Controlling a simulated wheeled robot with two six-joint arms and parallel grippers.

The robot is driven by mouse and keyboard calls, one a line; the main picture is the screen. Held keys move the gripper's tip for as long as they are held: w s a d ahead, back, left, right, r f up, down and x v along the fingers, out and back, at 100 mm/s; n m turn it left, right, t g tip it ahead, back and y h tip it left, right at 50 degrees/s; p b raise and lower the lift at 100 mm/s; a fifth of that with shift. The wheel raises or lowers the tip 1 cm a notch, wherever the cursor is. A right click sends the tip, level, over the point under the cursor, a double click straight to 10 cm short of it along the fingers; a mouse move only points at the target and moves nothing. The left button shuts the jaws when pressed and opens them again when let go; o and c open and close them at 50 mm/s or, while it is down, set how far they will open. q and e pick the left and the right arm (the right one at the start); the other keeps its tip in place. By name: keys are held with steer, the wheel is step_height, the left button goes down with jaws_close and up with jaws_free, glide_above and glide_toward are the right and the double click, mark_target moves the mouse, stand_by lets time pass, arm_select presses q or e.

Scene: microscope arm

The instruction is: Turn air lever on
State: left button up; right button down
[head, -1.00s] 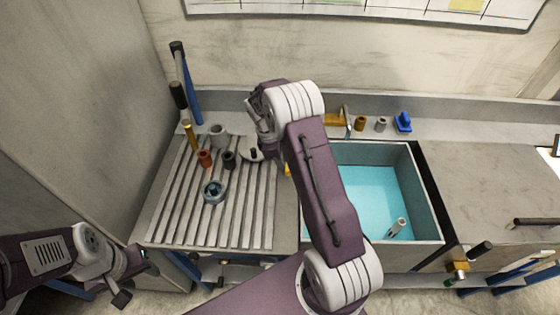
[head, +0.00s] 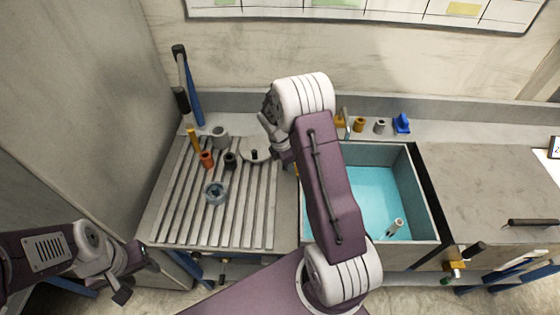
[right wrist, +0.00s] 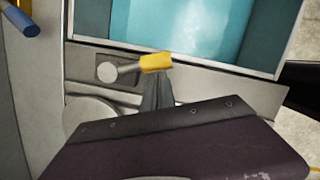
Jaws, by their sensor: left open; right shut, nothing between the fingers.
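A small lever with a yellow handle (right wrist: 157,63) on a grey shaft and round pivot (right wrist: 107,72) shows in the right wrist view, at the sink's edge. I cannot tell from a label whether it is the air lever. My right gripper (right wrist: 156,82) is shut and empty, with its grey fingertips close under the yellow handle. I cannot tell whether they touch it. In the head view my right arm largely hides this gripper and the lever. My left gripper (head: 128,280) is open and empty at the lower left, away from the bench.
The sink (head: 375,190) holds blue-green water and a pale upright piece. A slatted drainboard (head: 255,215) with several small parts lies left of it. Tall blue-and-black handles (head: 189,85) stand at the back left. A brass valve (head: 456,267) sits at the front right.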

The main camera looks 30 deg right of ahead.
steer(key=shift+s+d+r+n+p, duration=0.15)
steer(key=shift+s+d+n+p, duration=0.05)
steer(key=shift+d+n+p, duration=0.25)
steer(key=shift+s+d+r+n+p, duration=0.1)
steer(key=shift+s+d+n+p, duration=0.15)
steer(key=shift+n, duration=0.3)
steer(key=d+n+p, duration=0.1)
steer(key=n+p, duration=0.1)
steer(key=p, duration=0.1)
steer(key=d+n+t+p, duration=0.1)
steer(key=d+n+p, duration=0.1)
steer(key=n+p, duration=0.1)
steer(key=shift+s+d+t, duration=0.2)
steer(key=shift+d+t, duration=0.05)
steer(key=shift+t, duration=0.05)
steer(key=shift+w+d+f+n+p, duration=0.15)
steer(key=shift+d+n+p, duration=0.2)
steer(key=shift+d+p, duration=0.2)
steer(key=shift+w+d+f+n+p, duration=0.15)
steer(key=shift+d+n+p, duration=0.25)
steer(key=shift+p, duration=0.2)
steer(key=shift+r, duration=0.1)
